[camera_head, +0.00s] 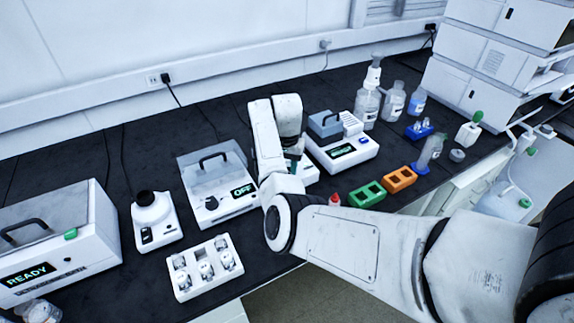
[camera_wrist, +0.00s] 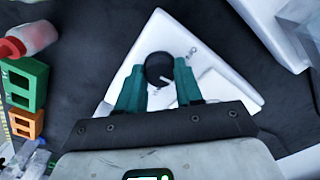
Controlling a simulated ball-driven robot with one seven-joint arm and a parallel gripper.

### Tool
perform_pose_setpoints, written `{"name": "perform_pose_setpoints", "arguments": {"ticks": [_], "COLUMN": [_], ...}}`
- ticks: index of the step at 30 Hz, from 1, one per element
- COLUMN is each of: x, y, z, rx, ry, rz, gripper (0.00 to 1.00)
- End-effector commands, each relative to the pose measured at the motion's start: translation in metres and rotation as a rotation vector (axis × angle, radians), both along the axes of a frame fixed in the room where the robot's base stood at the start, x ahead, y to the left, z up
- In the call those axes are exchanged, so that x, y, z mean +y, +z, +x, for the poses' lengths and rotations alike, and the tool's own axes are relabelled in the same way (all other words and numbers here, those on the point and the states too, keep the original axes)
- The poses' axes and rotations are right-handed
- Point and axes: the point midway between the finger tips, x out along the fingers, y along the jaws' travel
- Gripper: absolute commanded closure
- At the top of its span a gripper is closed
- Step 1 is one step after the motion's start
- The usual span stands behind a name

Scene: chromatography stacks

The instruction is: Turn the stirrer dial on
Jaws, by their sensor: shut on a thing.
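The stirrer is a white box with a dark round dial (camera_wrist: 159,68), seen in the wrist view. The dial has a white pointer line toward its lower right, and small marks are on the panel beside it. My gripper (camera_wrist: 161,76) has its teal fingers on either side of the dial and is shut on it. In the head view the white stirrer (camera_head: 310,176) is mostly hidden behind my arm, and its dial does not show. My gripper's teal part (camera_head: 291,166) is only partly visible there.
A lidded white device (camera_head: 219,172) reading OFF stands left of my arm. A white device (camera_head: 341,150) stands behind right. A red-capped bottle (camera_head: 335,199), green rack (camera_head: 367,195) and orange rack (camera_head: 399,179) are to the right. A vial tray (camera_head: 205,291) is in front left.

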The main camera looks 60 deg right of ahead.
Motion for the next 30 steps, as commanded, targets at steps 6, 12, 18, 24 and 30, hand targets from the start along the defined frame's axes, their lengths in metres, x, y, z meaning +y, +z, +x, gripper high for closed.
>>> {"name": "perform_pose_setpoints", "arguments": {"ticks": [6,12,18,24,30], "x": [-0.0005,-0.0005,-0.0007,-0.0007,-0.0004], "y": [0.0012,0.0011,0.0011,0.0011,0.0006], "z": [0.0006,0.0009,0.0009,0.0009,0.0005], "rx": [-0.002,-0.002,-0.002,-0.002,-0.001], "ry": [-0.064,-0.083,-0.083,-0.083,-0.083], "rz": [-0.003,-0.004,-0.004,-0.004,-0.002], "gripper": [0.95,0.95,0.95,0.58,0.39]}}
